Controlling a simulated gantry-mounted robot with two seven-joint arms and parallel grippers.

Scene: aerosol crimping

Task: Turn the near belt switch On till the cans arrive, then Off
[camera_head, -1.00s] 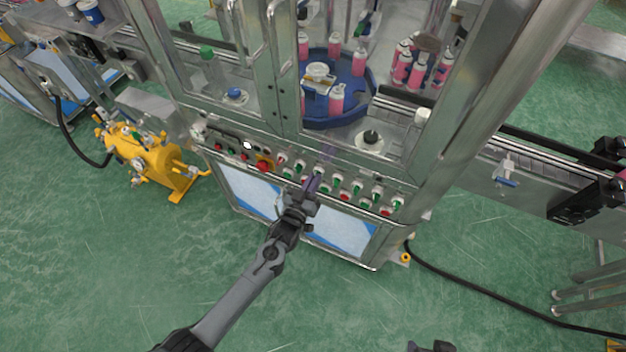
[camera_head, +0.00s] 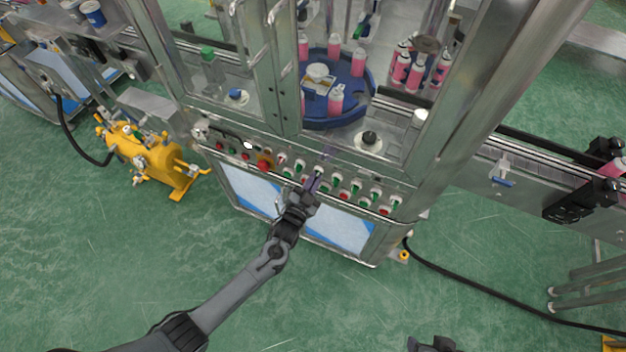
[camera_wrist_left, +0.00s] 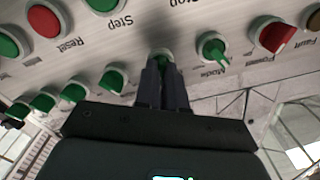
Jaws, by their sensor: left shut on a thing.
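The control panel (camera_head: 240,146) on the machine front carries rows of green and red knobs. My left gripper (camera_head: 312,183) reaches it from below in the head view. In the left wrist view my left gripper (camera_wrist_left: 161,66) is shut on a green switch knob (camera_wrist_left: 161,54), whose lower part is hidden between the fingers. I cannot read this knob's label. A pink can (camera_head: 609,169) shows on the near belt (camera_head: 535,160) at the right edge. A dark part that may be my right gripper (camera_head: 431,344) is cut off at the bottom edge; its jaws are unclear.
Other green knobs (camera_wrist_left: 212,47) and a red knob (camera_wrist_left: 275,35) sit close beside my fingers. A red stop button (camera_head: 263,166) is left on the panel. Pink cans (camera_head: 336,101) stand on the blue turntable (camera_head: 372,100). A yellow pump (camera_head: 150,160) stands at left.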

